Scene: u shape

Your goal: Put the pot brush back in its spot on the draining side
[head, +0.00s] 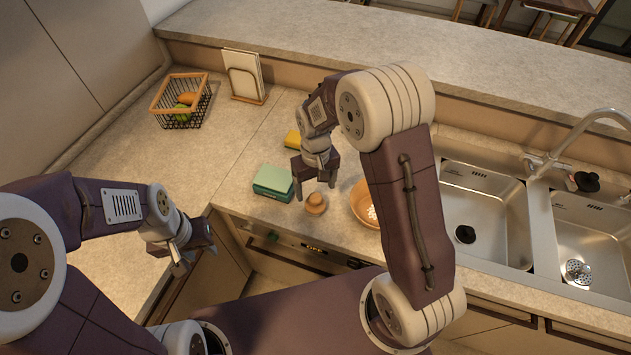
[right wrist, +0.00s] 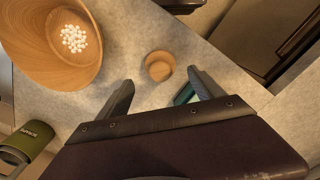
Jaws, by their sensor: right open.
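A small round wooden thing with a knob (head: 316,204), which looks like the pot brush, stands on the counter near its front edge. In the right wrist view it is the round wooden piece (right wrist: 160,66) just beyond the fingertips; its bristles cannot be made out. My right gripper (head: 318,190) is open and points down just above and behind it. In the right wrist view the open fingers (right wrist: 158,82) hold nothing. My left gripper (head: 194,252) hangs in front of the counter at the left, away from the brush; its jaw opening is unclear.
A wooden bowl with white pellets (head: 361,204) stands right of the brush. A green box (head: 273,184) is left of it, a yellow item (head: 292,139) behind. The double sink (head: 484,212) is at right. A wire basket (head: 180,106) and upright boards (head: 243,77) stand back left.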

